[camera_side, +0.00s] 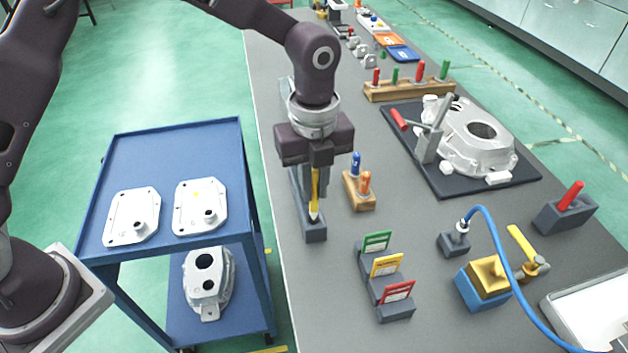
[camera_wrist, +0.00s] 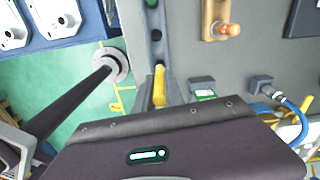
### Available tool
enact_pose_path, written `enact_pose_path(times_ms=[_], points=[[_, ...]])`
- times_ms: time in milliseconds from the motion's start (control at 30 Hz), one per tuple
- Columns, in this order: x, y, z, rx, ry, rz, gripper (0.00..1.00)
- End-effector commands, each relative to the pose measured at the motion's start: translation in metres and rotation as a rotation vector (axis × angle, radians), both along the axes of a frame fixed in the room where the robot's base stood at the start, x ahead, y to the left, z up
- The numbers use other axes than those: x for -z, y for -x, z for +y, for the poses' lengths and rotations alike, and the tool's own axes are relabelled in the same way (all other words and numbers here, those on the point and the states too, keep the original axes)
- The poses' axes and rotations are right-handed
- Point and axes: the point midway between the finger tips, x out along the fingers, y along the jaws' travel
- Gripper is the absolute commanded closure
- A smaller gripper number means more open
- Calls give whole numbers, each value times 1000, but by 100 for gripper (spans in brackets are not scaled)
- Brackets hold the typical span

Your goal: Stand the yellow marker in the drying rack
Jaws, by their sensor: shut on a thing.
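The yellow marker (camera_side: 315,188) is upright between the fingers of my gripper (camera_side: 316,178), which is shut on it. Its lower end is over the front part of the grey drying rack (camera_side: 314,236), a long narrow bar running away from the camera. I cannot tell whether the tip is inside a hole. In the wrist view the yellow marker (camera_wrist: 160,84) points along the drying rack (camera_wrist: 166,50), which has dark holes and a green spot near the top edge. My gripper hides much of the rack in the side view.
A wooden block (camera_side: 359,203) with a blue and an orange marker stands close on the right. Card holders (camera_side: 386,268) stand at the front right. A blue cart (camera_side: 172,147) with castings is left of the bench. The bench in front of the rack is clear.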

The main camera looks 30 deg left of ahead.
Motion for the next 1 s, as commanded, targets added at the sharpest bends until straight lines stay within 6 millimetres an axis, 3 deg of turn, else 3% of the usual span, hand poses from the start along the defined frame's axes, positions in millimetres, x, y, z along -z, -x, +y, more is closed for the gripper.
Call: enact_pose_path(times_ms=[1000], points=[[25, 0, 0, 0, 1, -1, 100]])
